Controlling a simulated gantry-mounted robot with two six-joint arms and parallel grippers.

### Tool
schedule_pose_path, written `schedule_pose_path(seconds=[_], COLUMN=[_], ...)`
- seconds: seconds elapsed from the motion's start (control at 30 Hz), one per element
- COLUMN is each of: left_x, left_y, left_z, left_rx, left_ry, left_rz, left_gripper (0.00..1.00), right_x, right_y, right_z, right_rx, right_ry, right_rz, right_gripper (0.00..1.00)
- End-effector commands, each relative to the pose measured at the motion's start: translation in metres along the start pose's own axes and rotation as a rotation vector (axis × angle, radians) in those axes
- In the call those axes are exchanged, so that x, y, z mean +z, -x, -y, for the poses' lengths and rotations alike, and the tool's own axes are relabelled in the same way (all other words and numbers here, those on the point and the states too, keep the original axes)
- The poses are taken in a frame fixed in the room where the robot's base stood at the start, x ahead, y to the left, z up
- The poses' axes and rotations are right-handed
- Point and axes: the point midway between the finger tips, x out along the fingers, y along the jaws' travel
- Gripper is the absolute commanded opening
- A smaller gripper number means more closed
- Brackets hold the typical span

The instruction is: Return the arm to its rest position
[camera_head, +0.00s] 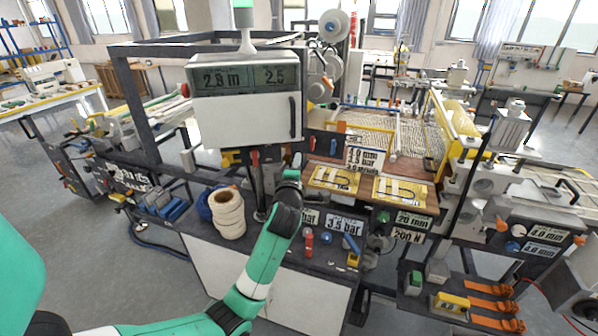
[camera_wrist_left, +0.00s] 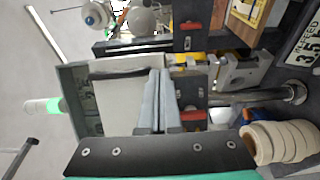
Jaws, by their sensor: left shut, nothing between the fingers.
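My left arm, green and black, reaches up from the bottom of the head view. Its gripper end (camera_head: 291,175) is just below the grey display box (camera_head: 245,120), which reads 2.8 m and 2.5. In the left wrist view my left gripper (camera_wrist_left: 160,74) has its two grey fingers together with nothing between them. Behind the fingers is the pale face of the box (camera_wrist_left: 118,100); whether they touch it I cannot tell. My right gripper is not in view.
White rolls (camera_head: 228,212) stand on the dark bench left of my forearm. A red bottle (camera_head: 309,243) and other small items are to its right. Yellow-framed plates (camera_head: 335,180) lie beyond on the machine. Open floor (camera_head: 165,255) is at lower left.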

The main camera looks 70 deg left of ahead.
Motion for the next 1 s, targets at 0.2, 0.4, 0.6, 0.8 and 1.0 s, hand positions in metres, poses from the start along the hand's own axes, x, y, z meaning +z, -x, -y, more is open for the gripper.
schedule_pose_path(seconds=[0.2, 0.4, 0.6, 0.8, 1.0], left_x=[0.011, 0.012, 0.012, 0.038, 0.137], left_y=[0.033, 0.038, 0.037, 0.046, 0.107], left_z=[-0.002, -0.001, -0.001, -0.008, -0.092], left_rx=[-0.001, 0.002, 0.002, 0.013, 0.135], left_ry=[0.000, 0.000, 0.000, 0.008, 0.155], left_rz=[0.002, 0.000, 0.000, 0.050, 0.292], left_gripper=[0.00, 0.00, 0.00, 0.00, 0.00], right_x=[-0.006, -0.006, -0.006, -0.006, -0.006], right_y=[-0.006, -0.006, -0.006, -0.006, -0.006], right_z=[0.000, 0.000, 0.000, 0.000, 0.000], right_rx=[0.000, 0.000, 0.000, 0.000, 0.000], right_ry=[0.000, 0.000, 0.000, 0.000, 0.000], right_rz=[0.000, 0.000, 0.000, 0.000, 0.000], right_gripper=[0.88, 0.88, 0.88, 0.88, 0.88])
